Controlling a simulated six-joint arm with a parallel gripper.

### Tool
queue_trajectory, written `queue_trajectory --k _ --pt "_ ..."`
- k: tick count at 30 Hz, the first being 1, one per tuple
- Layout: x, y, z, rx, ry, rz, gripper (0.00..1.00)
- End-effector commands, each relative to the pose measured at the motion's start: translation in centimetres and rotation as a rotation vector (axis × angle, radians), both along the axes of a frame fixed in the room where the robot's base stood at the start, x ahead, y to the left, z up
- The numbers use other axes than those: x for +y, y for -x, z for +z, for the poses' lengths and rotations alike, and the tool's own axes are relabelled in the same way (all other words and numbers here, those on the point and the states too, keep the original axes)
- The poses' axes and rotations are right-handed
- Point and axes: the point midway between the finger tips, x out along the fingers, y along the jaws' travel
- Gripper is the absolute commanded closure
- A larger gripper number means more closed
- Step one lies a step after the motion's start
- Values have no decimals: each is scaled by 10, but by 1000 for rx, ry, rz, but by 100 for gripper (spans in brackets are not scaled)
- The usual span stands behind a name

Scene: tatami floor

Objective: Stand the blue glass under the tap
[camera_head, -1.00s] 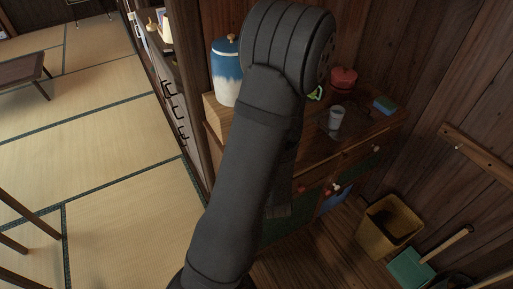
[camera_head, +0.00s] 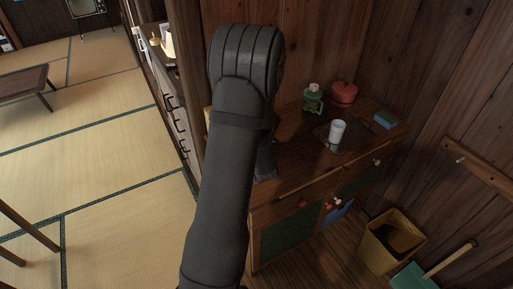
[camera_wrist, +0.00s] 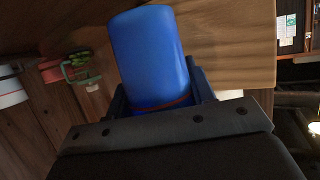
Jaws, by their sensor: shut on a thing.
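The blue glass (camera_wrist: 155,50) fills the middle of the wrist view, with a thin reddish line near its lower end. My gripper (camera_wrist: 160,98) is shut on it, one dark finger on each side. In the head view my arm hides both the gripper and the glass. No tap can be made out now; the blue-and-white lidded jar seen earlier is hidden behind my arm in the head view. I cannot tell how the glass stands relative to it.
On the wooden cabinet (camera_head: 300,172) stand a green bottle (camera_head: 313,99), a red pot (camera_head: 344,93), a white cup (camera_head: 336,133) and a blue-green sponge (camera_head: 384,120). A yellow bin (camera_head: 392,240) and a green dustpan (camera_head: 412,277) are on the floor at right.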

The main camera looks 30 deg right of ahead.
Motion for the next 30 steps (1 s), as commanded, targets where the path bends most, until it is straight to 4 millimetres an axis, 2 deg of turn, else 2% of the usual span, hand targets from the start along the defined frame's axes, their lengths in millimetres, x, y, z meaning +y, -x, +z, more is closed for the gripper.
queue_trajectory --k 3,9,12,23,24,26,30 --pt "-3 -10 0 -1 1 1 80" --pt "-3 -7 -28 2 -2 1 80" --pt "-3 -7 -35 1 -2 0 80" --pt "-3 -7 -38 1 0 0 80" --pt "-3 -7 -38 0 0 0 43" --pt "-3 -7 -38 0 0 0 31" --pt "-3 -7 -38 0 0 0 29"
